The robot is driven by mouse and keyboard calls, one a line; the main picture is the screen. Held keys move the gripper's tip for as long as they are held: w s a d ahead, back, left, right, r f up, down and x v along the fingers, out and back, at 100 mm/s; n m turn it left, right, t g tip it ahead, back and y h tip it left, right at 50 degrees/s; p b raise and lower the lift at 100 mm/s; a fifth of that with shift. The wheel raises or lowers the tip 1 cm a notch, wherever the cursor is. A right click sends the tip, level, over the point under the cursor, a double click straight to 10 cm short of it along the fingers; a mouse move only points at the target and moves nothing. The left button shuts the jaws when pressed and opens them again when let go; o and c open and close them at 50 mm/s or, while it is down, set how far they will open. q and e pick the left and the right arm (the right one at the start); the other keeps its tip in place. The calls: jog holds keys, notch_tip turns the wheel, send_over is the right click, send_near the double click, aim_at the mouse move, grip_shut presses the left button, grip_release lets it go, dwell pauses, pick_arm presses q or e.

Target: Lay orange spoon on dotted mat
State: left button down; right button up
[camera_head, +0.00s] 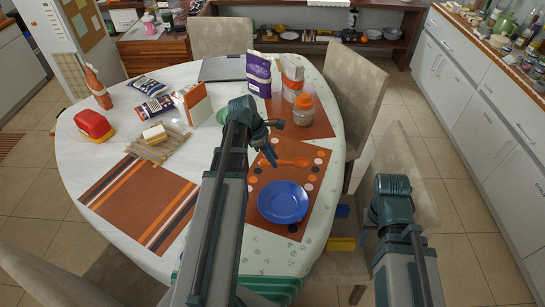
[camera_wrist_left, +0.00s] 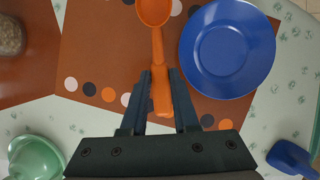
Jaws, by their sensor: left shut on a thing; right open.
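The orange spoon (camera_head: 296,161) is over the dotted mat (camera_head: 250,220), with its bowl toward the right in the head view. My left gripper (camera_head: 267,153) is shut on the spoon's handle. In the left wrist view the fingers of my left gripper (camera_wrist_left: 160,84) stand either side of the orange spoon (camera_wrist_left: 157,48), above the brown dotted mat (camera_wrist_left: 110,50). I cannot tell whether the spoon touches the mat. My right arm shows at the lower right of the head view; its gripper cannot be made out.
A blue plate (camera_head: 283,201) lies on the mat, close to the spoon. A jar with an orange lid (camera_head: 303,108) and bags stand behind on another mat. A green bowl (camera_wrist_left: 38,155) and a blue object (camera_wrist_left: 292,158) are near my left gripper. A striped mat (camera_head: 140,202) lies left.

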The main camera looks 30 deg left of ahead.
aim_at(276, 178)
pick_arm(q)
jog(key=shift+f, duration=0.15)
notch_tip(276, 178, down, 7)
jog(key=b, duration=0.7)
jog(key=shift+a, duration=0.1)
jog(key=shift+f+b, duration=0.4)
jog(key=shift+b, duration=0.15)
dwell(0.6)
jog(key=shift+c, duration=0.2)
grip_release()
dwell(0.4)
jog(key=shift+r, duration=0.1)
jog(key=shift+s+a+r+p, duration=0.35)
jog(key=shift+a+r+p, duration=0.15)
jog(key=shift+a+p, duration=0.15)
jog(key=shift+s+a+r+p, duration=0.3)
jog(key=shift+a+r+p, duration=0.2)
jog(key=shift+a, duration=0.1)
jog(key=a+p+v, duration=0.1)
jog(key=p+v, duration=0.8)
jog(key=v, duration=0.2)
jog(key=shift+s+f+p, duration=0.2)
jog(key=shift+p, duration=0.1)
